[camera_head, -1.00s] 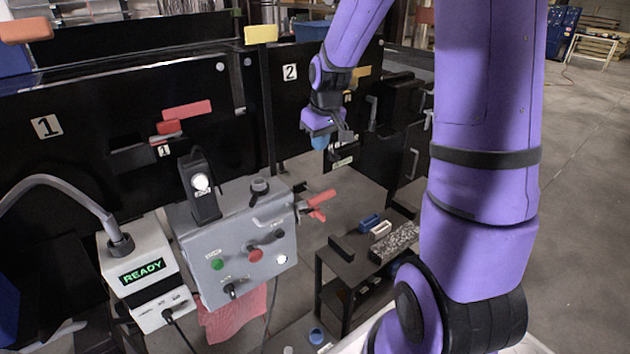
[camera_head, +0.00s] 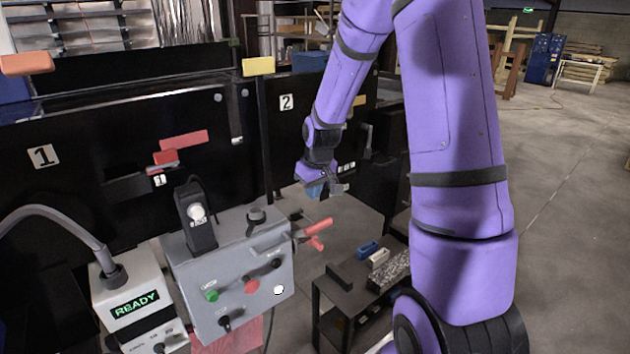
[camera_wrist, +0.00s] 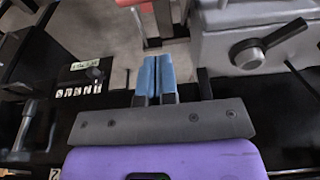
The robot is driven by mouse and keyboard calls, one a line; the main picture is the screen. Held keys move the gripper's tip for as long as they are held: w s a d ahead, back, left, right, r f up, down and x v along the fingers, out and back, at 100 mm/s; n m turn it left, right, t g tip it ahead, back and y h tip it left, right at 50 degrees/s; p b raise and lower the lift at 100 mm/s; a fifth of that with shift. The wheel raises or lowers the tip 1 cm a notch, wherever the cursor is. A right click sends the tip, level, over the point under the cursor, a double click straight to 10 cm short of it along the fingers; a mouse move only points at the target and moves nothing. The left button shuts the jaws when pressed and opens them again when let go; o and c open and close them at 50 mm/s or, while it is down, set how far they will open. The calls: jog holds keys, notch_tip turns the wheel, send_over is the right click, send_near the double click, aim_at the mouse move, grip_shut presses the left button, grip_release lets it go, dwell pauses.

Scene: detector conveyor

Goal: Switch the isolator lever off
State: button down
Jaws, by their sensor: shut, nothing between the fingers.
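The grey control box (camera_head: 235,275) carries what looks like the isolator lever, a red-handled part (camera_head: 318,228) sticking out from its right side. Two red pieces show there, one above the other. My gripper (camera_head: 315,190) is shut and empty, with its blue fingertips above the red handle and apart from it in the head view. In the wrist view the blue fingers (camera_wrist: 155,78) lie side by side. A red piece (camera_wrist: 178,18) shows beyond them, likely the lever, partly cut by the frame edge. A black rotary knob (camera_wrist: 248,54) is on the box to the right.
A white unit reading READY (camera_head: 135,303) stands left of the box. A black scanner-like device (camera_head: 196,218) stands on the box top. A low dark table (camera_head: 345,295) with small blocks is to the right. Black panels (camera_head: 80,200) stand behind.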

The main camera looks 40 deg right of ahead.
aim_at(306, 232)
jog(key=shift+s+f, duration=0.25)
jog(key=shift+f, duration=0.9)
jog(key=shift+s+f, duration=0.3)
jog(key=shift+f, duration=0.9)
jog(key=shift+s+f, duration=0.25)
jog(key=shift+f, duration=0.9)
